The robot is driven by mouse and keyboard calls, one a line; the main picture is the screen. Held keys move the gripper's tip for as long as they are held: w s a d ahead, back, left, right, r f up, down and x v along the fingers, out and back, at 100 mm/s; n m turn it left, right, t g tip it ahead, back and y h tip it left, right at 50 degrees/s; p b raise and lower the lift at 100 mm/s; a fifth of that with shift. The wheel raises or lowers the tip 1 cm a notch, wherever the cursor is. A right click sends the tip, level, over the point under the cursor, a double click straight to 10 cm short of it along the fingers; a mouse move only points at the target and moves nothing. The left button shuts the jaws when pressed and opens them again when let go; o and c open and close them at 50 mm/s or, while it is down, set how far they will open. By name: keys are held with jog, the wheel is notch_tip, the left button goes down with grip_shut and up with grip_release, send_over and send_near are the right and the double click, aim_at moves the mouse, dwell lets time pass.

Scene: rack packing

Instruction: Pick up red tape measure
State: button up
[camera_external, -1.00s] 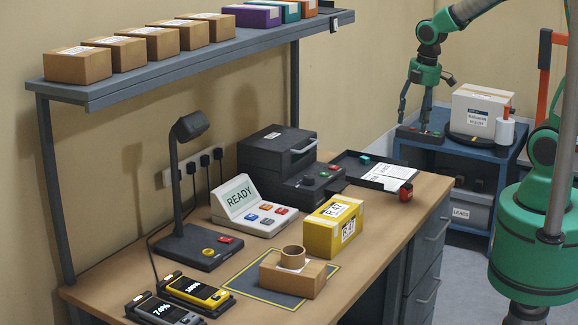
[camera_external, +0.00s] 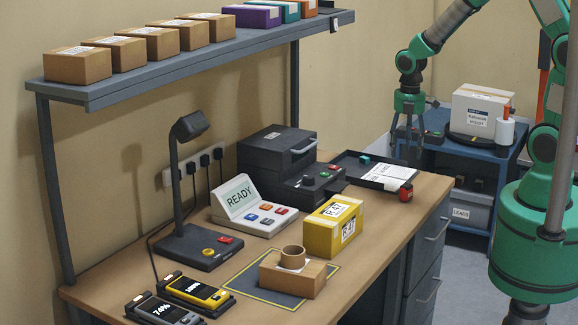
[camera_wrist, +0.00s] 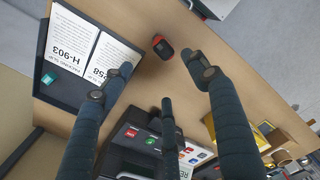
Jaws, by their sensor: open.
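The red tape measure (camera_external: 405,192), red and black, sits on the right part of the wooden desk, beside the black tray. In the wrist view the tape measure (camera_wrist: 162,46) lies bare on the desk, beyond and roughly between my spread fingers. My gripper (camera_external: 407,152) is open and empty, pointing down above the desk's far right end, above and apart from the tape measure. Its dark fingers also show in the wrist view (camera_wrist: 160,85).
A black tray (camera_external: 345,158) with papers and a teal item lies next to the tape measure. A black printer (camera_external: 277,153), a READY console (camera_external: 246,208) and a yellow box (camera_external: 318,236) stand nearby. A blue cart (camera_external: 468,157) with a white box is behind.

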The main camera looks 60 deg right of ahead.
aim_at(405, 185)
jog(key=shift+f+b, duration=0.55)
jog(key=shift+f, duration=3.6)
jog(key=shift+f+b, duration=0.5)
jog(key=shift+f, duration=2.1)
jog(key=c, duration=1.4)
jog(key=shift+r, duration=0.1)
